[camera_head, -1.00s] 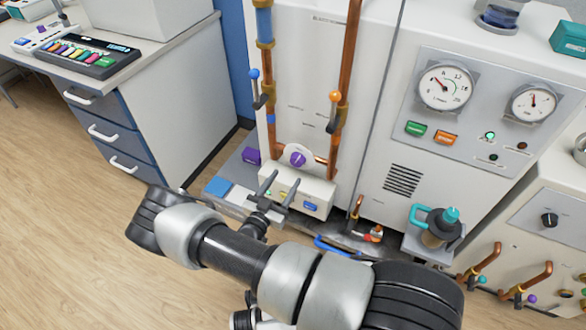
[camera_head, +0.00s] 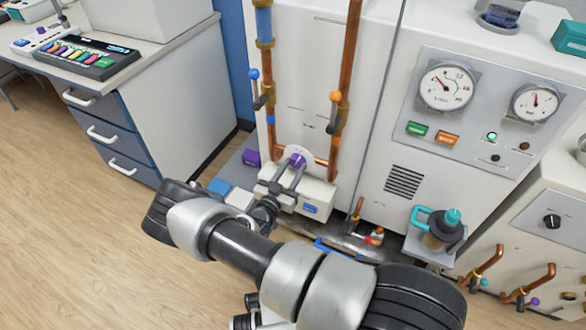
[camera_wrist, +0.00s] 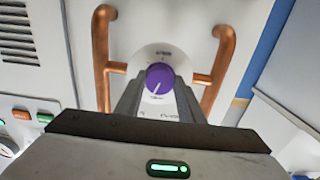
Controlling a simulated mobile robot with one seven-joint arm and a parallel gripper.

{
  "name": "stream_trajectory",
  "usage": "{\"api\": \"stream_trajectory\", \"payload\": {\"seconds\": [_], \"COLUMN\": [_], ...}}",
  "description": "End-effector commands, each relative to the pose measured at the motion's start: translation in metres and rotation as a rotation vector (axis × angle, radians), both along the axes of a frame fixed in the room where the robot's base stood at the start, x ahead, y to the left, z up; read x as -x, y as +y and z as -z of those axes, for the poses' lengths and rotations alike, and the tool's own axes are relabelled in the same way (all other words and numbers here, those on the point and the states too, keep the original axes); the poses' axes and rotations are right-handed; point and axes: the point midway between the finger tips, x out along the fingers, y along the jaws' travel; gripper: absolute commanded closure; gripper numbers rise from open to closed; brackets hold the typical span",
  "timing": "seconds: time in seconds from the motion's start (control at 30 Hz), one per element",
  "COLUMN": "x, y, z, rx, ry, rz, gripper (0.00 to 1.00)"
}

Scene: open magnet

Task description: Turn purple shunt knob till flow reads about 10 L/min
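The purple knob (camera_head: 298,160) sits on a pale round plate between two copper pipes. In the wrist view the knob (camera_wrist: 160,77) shows a white pointer line running down and slightly left. My gripper (camera_head: 289,172) is at the knob, its two fingers apart. In the wrist view my gripper's fingers (camera_wrist: 160,94) reach up on either side of the knob's lower part; I cannot tell whether they touch it. The left dial gauge (camera_head: 446,87) on the grey panel has its needle pointing up and left; its units are too small to read surely.
A second dial gauge (camera_head: 535,103) is to the right. Orange (camera_head: 335,97) and blue (camera_head: 253,74) valve levers stand on the pipes above the knob. A white box (camera_head: 315,198) lies below it, and a teal-handled jug (camera_head: 437,228) stands at lower right.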

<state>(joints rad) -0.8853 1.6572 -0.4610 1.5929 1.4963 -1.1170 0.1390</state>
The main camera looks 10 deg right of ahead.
Motion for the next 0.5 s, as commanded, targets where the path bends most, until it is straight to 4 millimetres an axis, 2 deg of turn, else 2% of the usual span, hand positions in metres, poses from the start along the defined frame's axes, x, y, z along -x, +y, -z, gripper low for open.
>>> {"api": "stream_trajectory", "payload": {"seconds": [0.27,0.5], "x": [0.0003,0.0000], "y": [0.0000,0.0001], "z": [0.0001,0.0000], "rx": [-0.018,-0.109], "ry": [-0.012,-0.078], "rz": [0.001,0.002], "gripper": [0.87,0.87]}}
